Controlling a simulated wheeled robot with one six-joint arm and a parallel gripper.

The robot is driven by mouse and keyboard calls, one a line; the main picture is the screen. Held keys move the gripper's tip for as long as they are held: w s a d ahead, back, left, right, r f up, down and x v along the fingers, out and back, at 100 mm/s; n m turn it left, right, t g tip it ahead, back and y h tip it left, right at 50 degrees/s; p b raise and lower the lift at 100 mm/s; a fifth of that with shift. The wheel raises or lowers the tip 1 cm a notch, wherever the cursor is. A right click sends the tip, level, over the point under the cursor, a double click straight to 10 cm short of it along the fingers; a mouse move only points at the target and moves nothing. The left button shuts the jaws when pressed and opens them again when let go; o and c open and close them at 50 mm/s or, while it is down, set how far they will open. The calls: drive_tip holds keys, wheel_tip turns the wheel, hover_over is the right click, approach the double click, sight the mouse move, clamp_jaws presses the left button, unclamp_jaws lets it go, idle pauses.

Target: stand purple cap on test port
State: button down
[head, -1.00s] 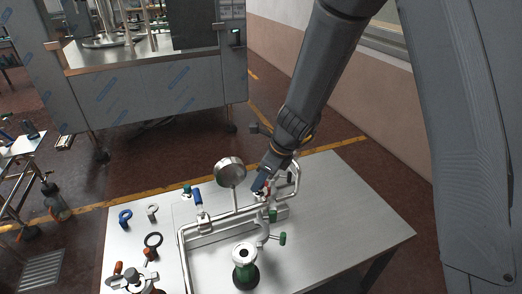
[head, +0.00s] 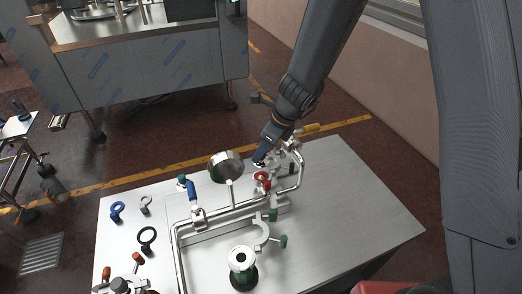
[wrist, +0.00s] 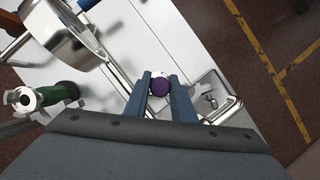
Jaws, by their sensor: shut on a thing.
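My gripper (wrist: 160,84) is shut on the purple cap (wrist: 159,87), which shows between its two fingertips in the wrist view. A red round fitting (head: 262,177) shows just under the gripper in the head view. I cannot tell which fitting is the test port.
The steel table (head: 345,225) has free room at the right. A green flanged piece (head: 242,266) stands in front.

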sight(264, 161)
drive_tip(key=shift+f+b, duration=2.05)
drive_tip(key=shift+f, duration=0.15)
drive_tip(key=shift+f, duration=0.15)
drive_tip(key=shift+f+b, duration=0.4)
drive_tip(key=shift+f, duration=0.1)
drive_tip(key=shift+f, duration=0.1)
drive_tip(key=shift+f+b, duration=0.35)
drive_tip(key=shift+b, duration=0.05)
drive_tip(key=shift+f, duration=0.2)
idle(0.5)
drive_tip(key=c, duration=1.4)
unclamp_jaws()
